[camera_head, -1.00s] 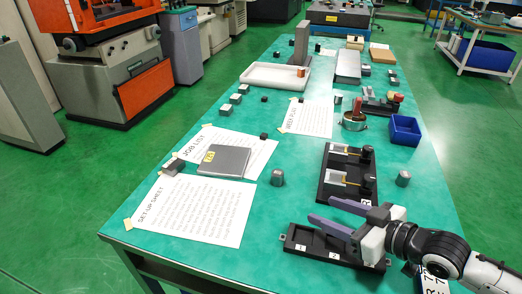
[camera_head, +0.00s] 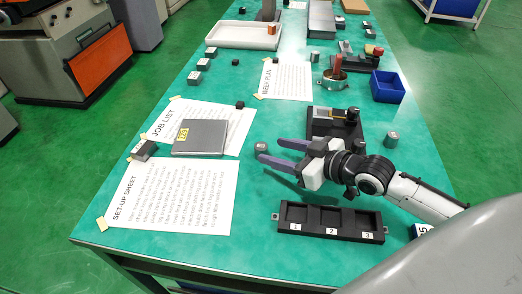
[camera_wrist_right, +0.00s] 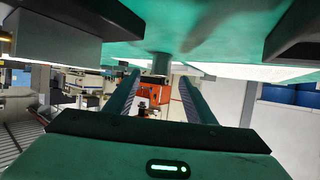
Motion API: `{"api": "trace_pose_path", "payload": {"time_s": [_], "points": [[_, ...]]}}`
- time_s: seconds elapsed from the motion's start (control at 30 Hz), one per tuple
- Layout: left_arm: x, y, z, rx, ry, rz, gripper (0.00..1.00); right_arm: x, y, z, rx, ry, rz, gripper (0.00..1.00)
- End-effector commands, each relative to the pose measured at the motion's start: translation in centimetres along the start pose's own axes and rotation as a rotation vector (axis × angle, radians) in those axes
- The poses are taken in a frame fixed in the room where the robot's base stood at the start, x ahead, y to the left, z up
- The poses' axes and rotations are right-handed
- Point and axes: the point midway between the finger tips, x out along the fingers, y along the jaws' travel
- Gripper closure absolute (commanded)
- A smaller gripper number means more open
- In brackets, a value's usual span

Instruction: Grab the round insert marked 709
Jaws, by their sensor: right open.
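A small grey round insert (camera_head: 261,147) stands on the green table right of the job list sheet. A second grey round insert (camera_head: 391,139) stands farther right, beside the black fixture. I cannot read a number on either. My right gripper (camera_head: 269,150) is open, its two purple fingers pointing left, with the tips close to the first insert. In the right wrist view, which looks upside down, a grey insert (camera_wrist_right: 160,62) shows beyond and in line with the gap between the open fingers (camera_wrist_right: 160,77). My left gripper is out of view.
A black tray (camera_head: 330,236) with slots marked 1, 2, 3 lies at the front. A black fixture (camera_head: 320,125) stands behind my right gripper. A grey block (camera_head: 200,138) with a yellow label lies on the papers at left. A blue bin (camera_head: 388,86) is at right.

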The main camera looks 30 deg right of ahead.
Motion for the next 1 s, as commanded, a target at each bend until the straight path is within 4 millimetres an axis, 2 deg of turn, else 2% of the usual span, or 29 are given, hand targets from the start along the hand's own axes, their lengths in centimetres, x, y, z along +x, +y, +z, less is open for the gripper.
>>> {"api": "trace_pose_path", "payload": {"time_s": [0.2, 0.3, 0.57, 0.87, 1.0], "points": [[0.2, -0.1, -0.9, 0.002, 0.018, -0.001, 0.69, 3.0, -0.1, -0.2, 0.002, 0.002, 0.001, 0.5], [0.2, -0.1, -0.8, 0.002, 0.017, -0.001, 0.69, 3.8, -0.1, -0.2, 0.0, 0.001, 0.001, 0.5], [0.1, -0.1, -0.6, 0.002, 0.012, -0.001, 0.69, 4.0, -0.2, -0.2, -0.001, 0.0, 0.0, 0.5], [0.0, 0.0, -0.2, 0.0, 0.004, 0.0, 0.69, 4.0, -0.2, -0.2, -0.001, 0.0, 0.0, 0.99], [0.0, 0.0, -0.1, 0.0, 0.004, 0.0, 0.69, 3.9, -0.1, -0.4, -0.002, 0.005, 0.0, 1.0]]}}
